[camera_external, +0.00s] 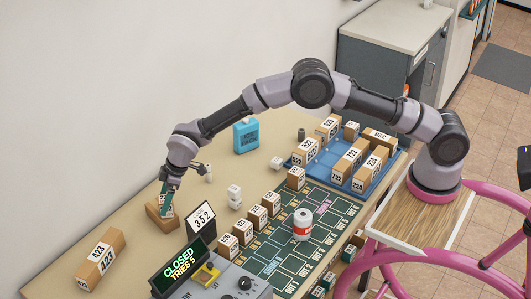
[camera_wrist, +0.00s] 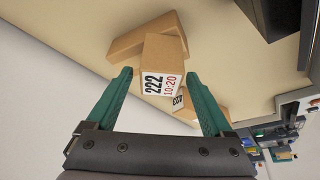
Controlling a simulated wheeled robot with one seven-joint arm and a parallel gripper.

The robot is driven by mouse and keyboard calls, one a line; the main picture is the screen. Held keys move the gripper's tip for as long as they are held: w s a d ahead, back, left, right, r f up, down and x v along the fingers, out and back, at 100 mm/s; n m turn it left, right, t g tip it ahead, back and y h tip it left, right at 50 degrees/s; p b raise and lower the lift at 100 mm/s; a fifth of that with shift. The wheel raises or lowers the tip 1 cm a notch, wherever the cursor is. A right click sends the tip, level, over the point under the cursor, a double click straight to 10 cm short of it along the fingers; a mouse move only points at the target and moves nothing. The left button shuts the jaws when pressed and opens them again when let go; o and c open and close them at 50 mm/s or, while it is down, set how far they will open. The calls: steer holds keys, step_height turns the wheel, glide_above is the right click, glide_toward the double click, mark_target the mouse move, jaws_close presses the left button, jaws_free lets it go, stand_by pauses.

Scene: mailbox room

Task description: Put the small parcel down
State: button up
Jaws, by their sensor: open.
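A small tan parcel with a white label reading 222 and 10:20 (camera_wrist: 163,58) sits between the fingertips of my gripper (camera_wrist: 158,75) in the wrist view. The green fingers are spread, with a gap visible on each side of the parcel. In the external view my gripper (camera_external: 168,191) is low over the left part of the table, at a tan box (camera_external: 158,217). The finger hides part of that box's label. In the wrist view a longer tan box (camera_wrist: 132,38) lies behind the parcel, and another labelled box (camera_wrist: 210,108) is partly hidden by the right finger.
A box labelled 423 (camera_external: 101,262) lies at the table's lower left. A green sorting mat (camera_external: 330,222), a row of small boxes and a blue tray (camera_external: 319,172) of parcels lie farther right.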

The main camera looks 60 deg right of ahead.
steer(key=v, duration=0.9)
steer(key=shift+r, duration=0.2)
steer(key=s+d+r+m+t, duration=0.1)
steer(key=s+d+r+m, duration=0.15)
steer(key=d+r, duration=0.7)
steer(key=s+d+r+m, duration=0.2)
steer(key=s+d+r, duration=0.1)
steer(key=d+r, duration=0.65)
steer(key=s+d+r+m+t, duration=0.1)
steer(key=s+d+r+m, duration=0.2)
steer(key=s+d+r, duration=0.85)
steer(key=s+d+f+m, duration=0.1)
steer(key=s+d+m, duration=0.1)
steer(key=s+d, duration=0.2)
steer(key=s+d+f+m+t, duration=0.1)
steer(key=s+d, duration=0.3)
steer(key=s, duration=0.7)
steer(key=s+d+m+t+h, duration=0.1)
steer(key=s+d, duration=0.3)
steer(key=s, duration=0.4)
steer(key=shift+s+f+m, duration=0.2)
steer(key=shift+f+m, duration=0.2)
steer(key=shift+m, duration=0.45)
